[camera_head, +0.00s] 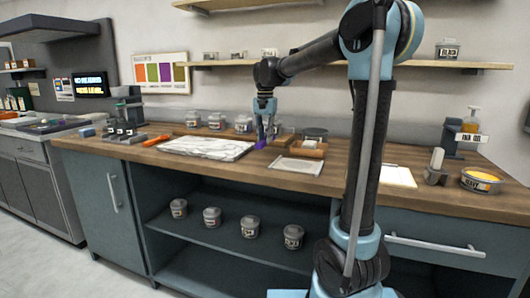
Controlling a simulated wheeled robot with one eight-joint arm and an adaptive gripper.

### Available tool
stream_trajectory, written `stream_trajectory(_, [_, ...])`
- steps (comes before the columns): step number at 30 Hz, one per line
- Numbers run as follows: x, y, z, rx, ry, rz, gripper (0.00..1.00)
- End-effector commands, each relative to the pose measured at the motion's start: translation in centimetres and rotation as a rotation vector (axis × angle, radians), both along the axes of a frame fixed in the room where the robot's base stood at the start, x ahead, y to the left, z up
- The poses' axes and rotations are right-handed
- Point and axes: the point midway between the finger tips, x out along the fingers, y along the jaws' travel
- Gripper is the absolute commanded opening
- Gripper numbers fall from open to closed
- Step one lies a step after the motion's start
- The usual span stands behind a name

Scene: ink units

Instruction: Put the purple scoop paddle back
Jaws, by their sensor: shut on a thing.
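The purple scoop paddle (261,144) shows as a small purple piece just under my gripper (265,137), over the wooden counter (230,176). My gripper points down and is shut on the paddle. Most of the paddle is hidden or too small to make out. I cannot tell whether it touches the counter. A white marbled slab (205,148) lies to the left, and a pale tray (299,166) lies to the right.
Several grey ink tins (215,122) stand behind my gripper. A wooden block (312,150) with a tin on top is to the right. An orange-handled tool (158,141) lies left of the slab. Bare counter runs along the front edge.

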Motion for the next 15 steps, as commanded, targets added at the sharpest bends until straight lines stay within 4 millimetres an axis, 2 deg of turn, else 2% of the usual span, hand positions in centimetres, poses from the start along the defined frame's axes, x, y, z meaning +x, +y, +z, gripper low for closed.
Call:
stream_trajectory(8, [-0.1, 0.3, -2.0, 0.000, 0.000, 0.005, 0.00])
stream_trajectory(15, [-0.1, 0.4, -5.1, 0.000, 0.000, 0.005, 0.00])
